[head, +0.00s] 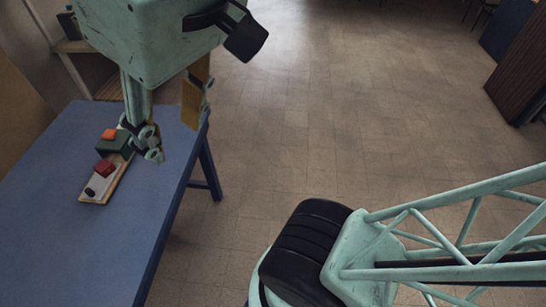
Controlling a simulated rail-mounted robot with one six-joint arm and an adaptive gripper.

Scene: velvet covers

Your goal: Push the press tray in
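The press stands on a wooden board on the blue table at the left of the head view. It looks like a dark green block (114,145) with an orange piece (109,134) on top. A pale flat piece, seemingly the press tray (97,188), extends from it towards the near end of the board. A red block (103,168) and a small black piece (90,192) sit on or by it. My gripper (149,144) hangs just right of the green block and partly covers it. Its finger opening and any contact are unclear.
The blue table (60,230) is bare around the board, with its right edge close by. Tiled floor (290,130) lies open to the right. A shelf (75,45) stands at the upper left. A brown panel (520,65) stands at the far right.

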